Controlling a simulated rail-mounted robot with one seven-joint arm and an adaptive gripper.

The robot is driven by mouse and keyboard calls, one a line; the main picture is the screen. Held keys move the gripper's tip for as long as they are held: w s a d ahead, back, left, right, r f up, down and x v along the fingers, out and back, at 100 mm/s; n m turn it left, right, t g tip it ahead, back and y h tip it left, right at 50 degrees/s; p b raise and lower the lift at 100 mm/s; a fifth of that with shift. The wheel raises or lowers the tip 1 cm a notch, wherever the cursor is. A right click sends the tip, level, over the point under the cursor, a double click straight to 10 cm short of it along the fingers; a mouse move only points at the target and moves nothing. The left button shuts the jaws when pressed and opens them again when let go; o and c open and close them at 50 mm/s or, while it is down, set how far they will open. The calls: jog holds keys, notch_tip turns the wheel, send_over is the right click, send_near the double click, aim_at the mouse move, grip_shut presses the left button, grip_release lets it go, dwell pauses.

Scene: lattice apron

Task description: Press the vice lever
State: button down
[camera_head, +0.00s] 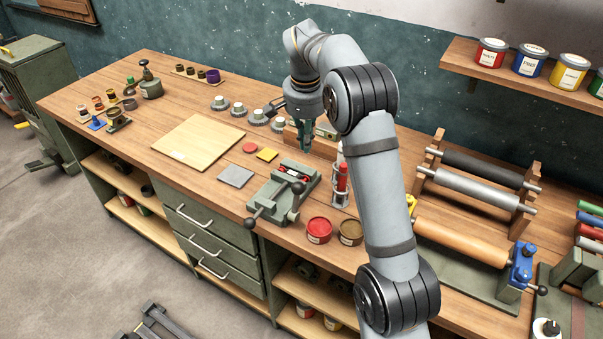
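The grey-green vice (286,180) sits near the bench's front edge, in the middle of the view. Its lever (268,208) is a dark bar with round black knobs at its ends, across the vice's front. A small red thing shows between the jaws. My gripper (305,148) points down above the bench, behind the vice and apart from the lever. Its dark green fingers look close together, but they are too small to tell open from shut.
A red can (318,230) and a brown can (350,232) stand right of the vice. A holder with red markers (342,186) stands behind them. A grey square plate (236,176) and a wooden board (198,141) lie to the left. Rollers (465,188) fill the right side.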

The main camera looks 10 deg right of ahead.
aim_at(297, 201)
notch_tip(297, 201, down, 9)
jog(key=s+a+p, duration=0.1)
jog(key=s+p, duration=0.1)
jog(key=shift+a, duration=0.3)
jog(key=shift+s+f+b, duration=0.1)
jog(key=shift+b, duration=0.35)
